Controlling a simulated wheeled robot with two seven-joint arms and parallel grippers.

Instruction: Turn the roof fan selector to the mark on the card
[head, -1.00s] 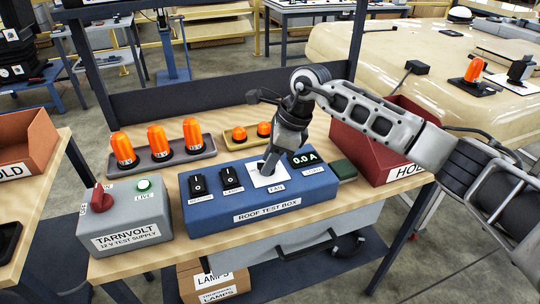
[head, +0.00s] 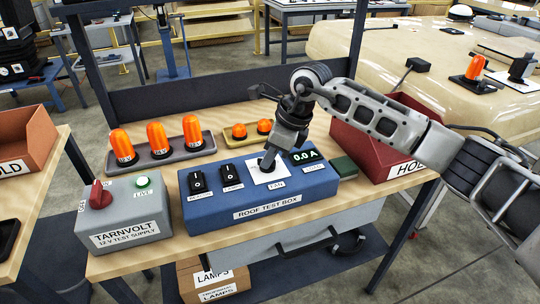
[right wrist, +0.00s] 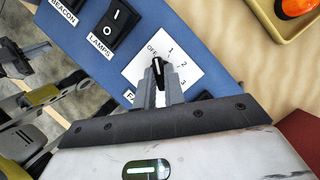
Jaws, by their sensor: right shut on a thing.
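The roof fan selector is a small black knob (right wrist: 158,68) with a white pointer line on a white dial card (right wrist: 186,66) marked OFF, 1, 2 and 3. The card (head: 282,172) lies on top of the blue roof test box (head: 235,199). My right gripper (head: 267,163) reaches down from above onto the knob. In the right wrist view its two grey fingers (right wrist: 160,88) are closed around the knob, one on each side. The pointer end seems to lie near OFF. The fingers hide the knob's lower part. My left gripper is out of view.
Beacon (head: 197,182) and lamps (head: 231,177) rocker switches sit left of the dial. A display (head: 306,155) reads 0.0 A. A grey supply box (head: 125,217) with a red knob stands left. Orange beacons (head: 158,139) stand behind. A red HOLD bin (head: 372,150) is at right.

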